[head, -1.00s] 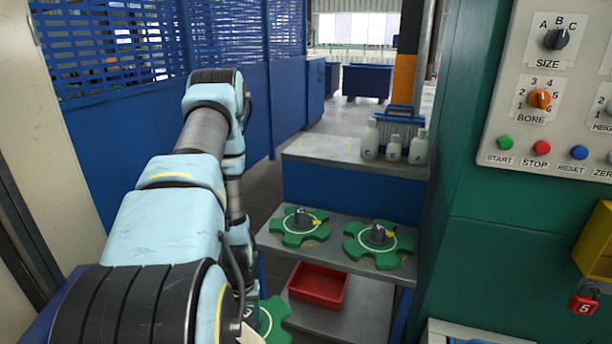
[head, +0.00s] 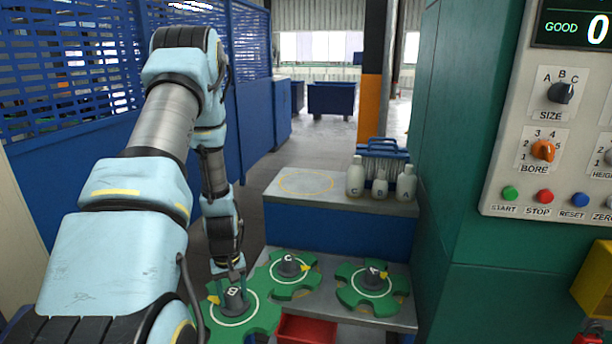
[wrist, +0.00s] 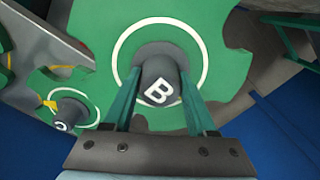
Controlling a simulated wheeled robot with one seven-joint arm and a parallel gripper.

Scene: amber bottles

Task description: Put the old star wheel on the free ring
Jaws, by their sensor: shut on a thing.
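The star wheel marked B (head: 262,314) is green with a white circle, a yellow mark and a dark hub. My gripper (head: 233,282) is shut on its hub, and the wheel hangs roughly level at the left of the shelf. In the wrist view the green fingers of my gripper (wrist: 160,100) stand on both sides of the B hub (wrist: 160,82). An empty yellow ring (head: 305,183) is drawn on the grey top of the blue cabinet, above and behind the wheel.
Green wheels marked C (head: 290,267) and A (head: 372,282) sit on the shelf (head: 330,303). White bottles (head: 380,184) and a blue-handled crate (head: 386,150) stand right of the ring. A red bin (head: 306,328) is below. A green machine wall (head: 470,150) bounds the right.

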